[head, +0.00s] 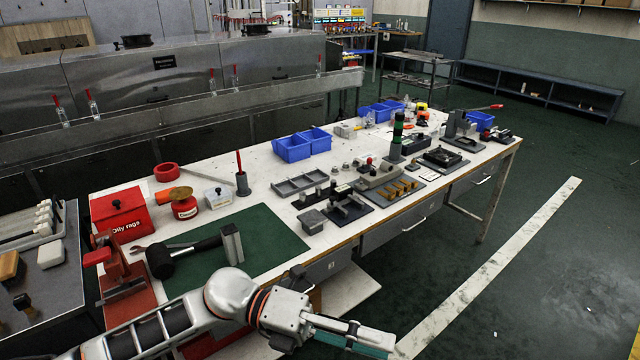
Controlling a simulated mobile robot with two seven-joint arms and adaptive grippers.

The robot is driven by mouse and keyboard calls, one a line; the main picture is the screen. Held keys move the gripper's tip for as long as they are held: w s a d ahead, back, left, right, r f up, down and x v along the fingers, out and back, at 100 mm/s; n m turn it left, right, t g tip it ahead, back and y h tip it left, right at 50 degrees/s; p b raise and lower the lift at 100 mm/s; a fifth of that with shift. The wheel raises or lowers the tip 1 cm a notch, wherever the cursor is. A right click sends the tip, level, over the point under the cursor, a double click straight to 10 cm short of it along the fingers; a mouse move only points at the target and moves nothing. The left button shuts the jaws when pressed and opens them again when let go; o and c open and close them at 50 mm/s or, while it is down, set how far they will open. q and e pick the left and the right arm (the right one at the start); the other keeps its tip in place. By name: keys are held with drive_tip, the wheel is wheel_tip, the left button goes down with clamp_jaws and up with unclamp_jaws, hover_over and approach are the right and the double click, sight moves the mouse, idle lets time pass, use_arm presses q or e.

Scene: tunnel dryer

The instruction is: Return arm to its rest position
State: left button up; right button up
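My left arm comes in from the bottom left, in front of the workbench's near edge. Its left gripper (352,338) points right and down at the bottom edge of the picture, over the floor side of the bench. A teal strip shows along the fingers; I cannot tell whether it is part of the gripper or something between the fingers. The fingertips are partly cut off, so its opening is unclear. My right gripper is not in view.
The white workbench (262,205) carries a green mat (265,240) with a black mallet (160,262) and a grey metal block (231,244). A red rags box (121,213), blue bins (292,148) and several fixtures stand behind.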

use_arm(q)
drive_tip(key=w+a+r+n+t+h, duration=0.2)
drive_tip(key=w+n+t+h, duration=0.35)
drive_tip(key=n+t, duration=0.75)
drive_tip(key=w+a+f+n+t+y, duration=0.5)
drive_tip(key=a+f+n+t+y, duration=0.3)
drive_tip(key=n, duration=0.5)
drive_tip(key=s+a+f+n+g+y, duration=0.1)
drive_tip(key=s+a+f+n+y, duration=0.2)
drive_tip(key=a+f, duration=0.3)
drive_tip(key=s+a+f+n+g+y, duration=0.2)
drive_tip(key=s+a+f+n+y, duration=0.2)
drive_tip(key=f, duration=0.7)
drive_tip(key=s+a+f+n+g+y, duration=0.2)
drive_tip(key=s+a+f+n+y, duration=0.2)
drive_tip(key=s+a+f, duration=0.3)
wheel_tip(320, 180, down, 2)
drive_tip(key=shift+s+a+f+n, duration=0.15)
drive_tip(key=shift+a+n, duration=0.45)
drive_tip(key=shift+n, duration=0.3)
